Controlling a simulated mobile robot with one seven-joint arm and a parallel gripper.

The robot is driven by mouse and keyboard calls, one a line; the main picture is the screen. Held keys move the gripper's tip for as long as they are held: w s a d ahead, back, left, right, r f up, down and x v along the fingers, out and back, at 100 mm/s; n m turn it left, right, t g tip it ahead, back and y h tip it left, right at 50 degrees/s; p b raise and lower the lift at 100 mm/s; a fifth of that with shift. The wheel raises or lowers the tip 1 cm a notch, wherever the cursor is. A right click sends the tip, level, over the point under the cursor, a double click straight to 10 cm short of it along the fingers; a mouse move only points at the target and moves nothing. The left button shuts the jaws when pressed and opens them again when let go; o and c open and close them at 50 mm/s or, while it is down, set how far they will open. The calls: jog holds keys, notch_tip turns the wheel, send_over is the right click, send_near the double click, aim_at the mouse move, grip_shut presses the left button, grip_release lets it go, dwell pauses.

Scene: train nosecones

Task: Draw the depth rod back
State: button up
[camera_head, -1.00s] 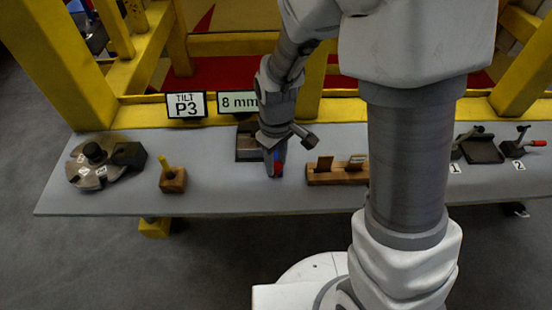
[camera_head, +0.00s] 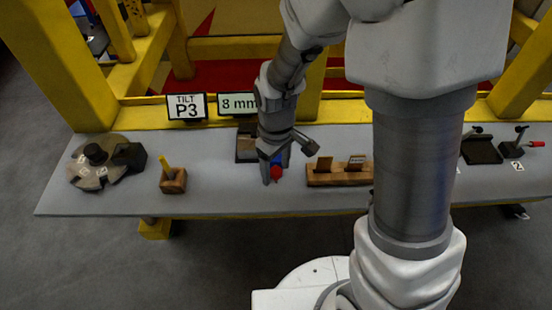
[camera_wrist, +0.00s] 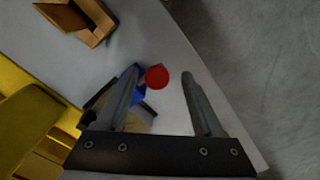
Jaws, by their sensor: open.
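A round red knob (camera_head: 277,173) shows at the front of a blue part (camera_head: 278,159), before a dark block (camera_head: 246,146) on the grey bench. I cannot make out the depth rod's shaft. In the wrist view, the red knob (camera_wrist: 157,77) lies between my gripper's fingertips (camera_wrist: 162,72), nearer the left finger. The left finger partly covers the blue part (camera_wrist: 138,97). My gripper (camera_head: 276,178) is open and points down at the knob. I see no clear contact, and cannot tell whether the fingertips are level with the knob.
A wooden slotted block (camera_head: 338,179) stands close on the right. A small wooden block with a yellow peg (camera_head: 173,181) and a round metal plate (camera_head: 98,172) are on the left. Signs reading "TILT P3" (camera_head: 187,106) and "8 mm" (camera_head: 237,103) stand behind. The bench's front strip is clear.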

notch_tip(320, 180, up, 17)
jog(key=shift+r+p, duration=0.15)
jog(key=shift+p, duration=0.25)
jog(key=s+d+r+m+t, duration=0.5)
jog(key=s+d+m, duration=0.3)
jog(key=s+d, duration=0.3)
jog(key=shift+r+m+t, duration=0.3)
jog(key=shift+r, duration=0.4)
